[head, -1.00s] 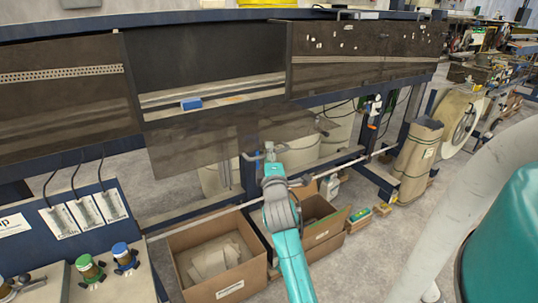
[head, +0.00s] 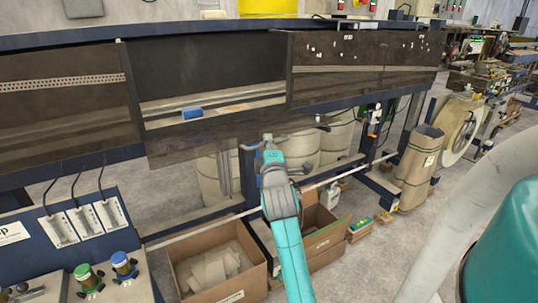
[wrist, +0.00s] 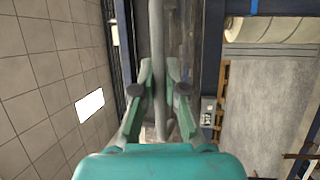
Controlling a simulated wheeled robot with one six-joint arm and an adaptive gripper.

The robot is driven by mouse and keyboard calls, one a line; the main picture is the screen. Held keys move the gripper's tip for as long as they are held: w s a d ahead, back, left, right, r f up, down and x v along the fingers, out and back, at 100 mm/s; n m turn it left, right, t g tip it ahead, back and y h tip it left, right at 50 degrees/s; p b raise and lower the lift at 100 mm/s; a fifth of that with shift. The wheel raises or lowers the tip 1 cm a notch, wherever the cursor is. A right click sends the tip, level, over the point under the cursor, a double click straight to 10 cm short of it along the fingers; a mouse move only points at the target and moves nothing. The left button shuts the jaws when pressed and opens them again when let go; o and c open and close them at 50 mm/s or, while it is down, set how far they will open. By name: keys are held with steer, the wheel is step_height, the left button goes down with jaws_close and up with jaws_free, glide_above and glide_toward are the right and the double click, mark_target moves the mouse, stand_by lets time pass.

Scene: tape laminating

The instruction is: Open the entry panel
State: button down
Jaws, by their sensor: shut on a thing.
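The entry panel (head: 205,138) is a dark, see-through sheet in the head view. It hangs tilted at the lower front of the machine's middle bay, with the opening above it showing. My gripper (head: 268,146) is at the panel's lower edge, right of its middle. In the wrist view my gripper (wrist: 157,100) has its two green fingers closed on a grey handle bar (wrist: 157,60) that runs up the picture between them. In the head view the gripper hides most of the handle.
A blue block (head: 192,113) lies on a ledge in the bay. Dark panels flank it at left (head: 65,105) and right (head: 365,65). Cylinders (head: 335,140) stand under the machine.

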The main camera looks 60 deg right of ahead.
steer(key=shift+r, duration=0.15)
steer(key=c, duration=1.2)
jaws_free()
steer(key=v, duration=1.2)
